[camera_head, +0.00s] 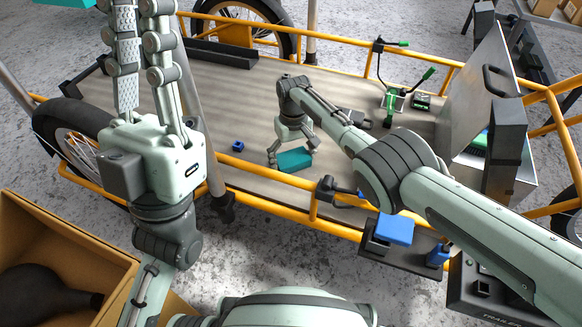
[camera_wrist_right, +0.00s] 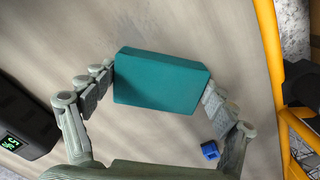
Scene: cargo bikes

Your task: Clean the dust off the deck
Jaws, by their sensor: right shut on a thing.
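The deck (camera_head: 235,95) is a flat grey-brown board inside the bike's orange frame. Faint uneven shading shows on it; I cannot tell which of it is dust. My right gripper (camera_head: 293,150) is shut on a teal sponge-like block (camera_head: 295,160), low over the deck near its front edge. In the right wrist view the teal block (camera_wrist_right: 160,80) sits between both fingers of the right gripper (camera_wrist_right: 158,86). Whether its underside touches the deck is hidden. My left gripper (camera_head: 145,35) is raised in the left foreground, its fingers apart and nothing visible between them.
A small blue cube (camera_head: 238,146) lies on the deck left of the teal block. Green-handled tools (camera_head: 393,98) and an open metal case (camera_head: 485,85) stand at the right. A cardboard box (camera_head: 105,235) is at lower left. The deck's middle left is clear.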

